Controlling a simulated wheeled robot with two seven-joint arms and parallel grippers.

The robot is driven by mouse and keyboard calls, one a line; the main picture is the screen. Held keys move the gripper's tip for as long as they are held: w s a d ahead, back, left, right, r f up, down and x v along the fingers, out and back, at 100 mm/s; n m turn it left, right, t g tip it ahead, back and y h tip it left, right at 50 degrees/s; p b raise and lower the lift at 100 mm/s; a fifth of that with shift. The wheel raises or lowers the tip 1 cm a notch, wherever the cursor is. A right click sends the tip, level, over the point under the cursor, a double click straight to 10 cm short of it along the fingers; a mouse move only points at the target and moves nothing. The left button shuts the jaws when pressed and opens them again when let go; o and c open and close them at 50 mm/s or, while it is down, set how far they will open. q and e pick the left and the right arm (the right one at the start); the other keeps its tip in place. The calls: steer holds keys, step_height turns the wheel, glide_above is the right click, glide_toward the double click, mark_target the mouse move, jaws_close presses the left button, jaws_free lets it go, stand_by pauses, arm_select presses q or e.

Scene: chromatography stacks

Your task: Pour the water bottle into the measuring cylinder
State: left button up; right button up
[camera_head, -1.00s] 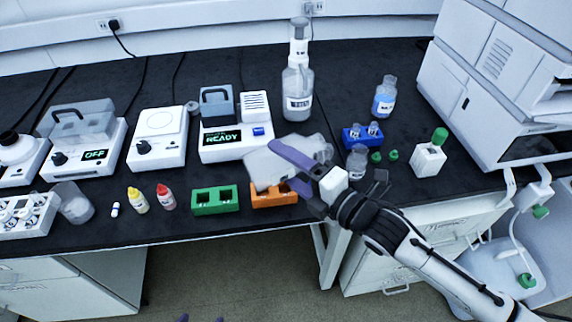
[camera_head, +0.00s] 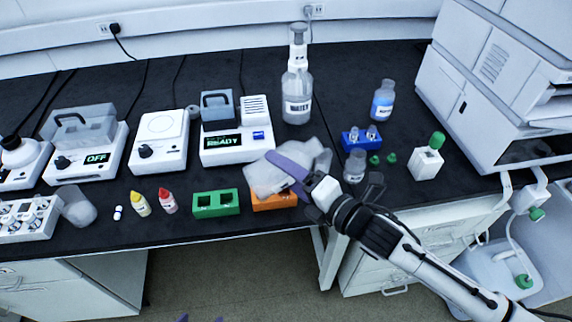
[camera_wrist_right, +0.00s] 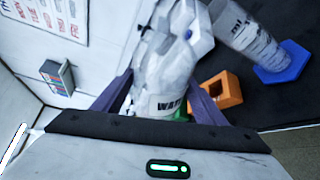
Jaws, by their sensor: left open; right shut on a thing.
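My right gripper (camera_head: 288,180) is shut on a clear water bottle (camera_head: 262,176), which is tilted above the bench. Its "WATE…" label shows between the purple fingers in the right wrist view (camera_wrist_right: 168,104). The measuring cylinder (camera_wrist_right: 250,42), clear with a blue six-sided base, stands on the black bench. Its upper part is beside the bottle's upper end in that view; I cannot tell whether they touch or whether water flows. In the head view the cylinder is mostly hidden behind my gripper. My left gripper (camera_head: 202,319) is open and empty, its tips just showing at the bottom edge.
A tall bottle labelled WATER (camera_head: 297,100) stands behind. An orange rack (camera_head: 275,201) and a green rack (camera_head: 216,203) sit near the front edge. A small jar (camera_head: 355,166) and blue rack (camera_head: 357,141) are right of my gripper. A device with a display (camera_head: 236,148) stands behind-left.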

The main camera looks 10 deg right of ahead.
steer(key=shift+r+n, duration=0.45)
steer(key=shift+n, duration=0.15)
steer(key=shift+w+d+f+n+h, duration=0.1)
steer(key=shift+d+f+n+h, duration=0.05)
steer(key=shift+n+h, duration=0.5)
